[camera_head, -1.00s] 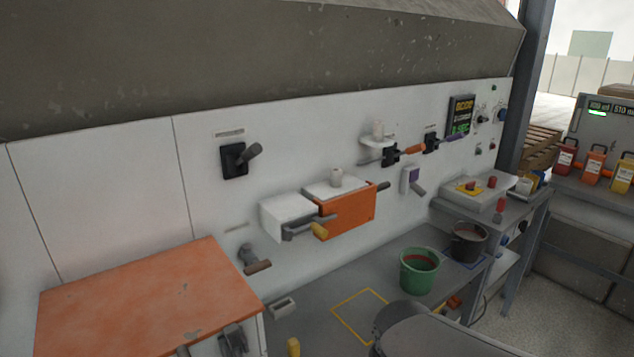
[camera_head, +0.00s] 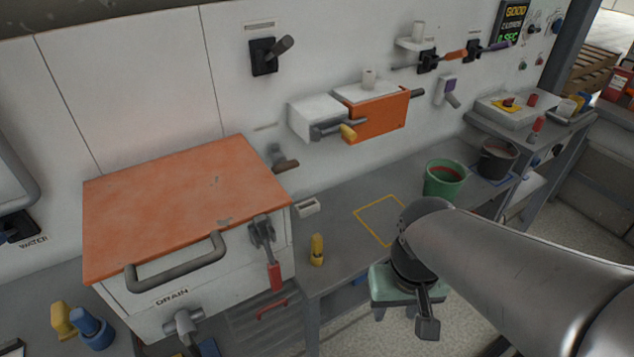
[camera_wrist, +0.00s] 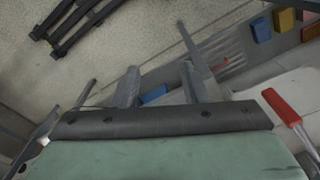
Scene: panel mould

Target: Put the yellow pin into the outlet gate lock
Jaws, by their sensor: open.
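A yellow pin (camera_head: 317,250) stands upright on the grey bench, right of the orange-topped drain cabinet, in the head view. My gripper (camera_head: 403,318) hangs below the end of my arm, in front of the bench edge, to the right of the pin and apart from it. In the wrist view my gripper (camera_wrist: 158,74) shows two spread fingers with nothing between them. The pin cannot be made out in the wrist view. A white box with an orange panel (camera_head: 378,116) and a yellow-tipped handle (camera_head: 348,132) is on the wall. I cannot tell which fitting is the outlet gate lock.
The orange-topped cabinet (camera_head: 185,205) has a bar handle and a red-handled lever (camera_head: 274,275) at its right front. A green bucket (camera_head: 444,181) and dark bucket (camera_head: 497,159) stand on the bench. The yellow-outlined square (camera_head: 385,219) is empty. Yellow and blue pieces (camera_head: 80,325) lie at left.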

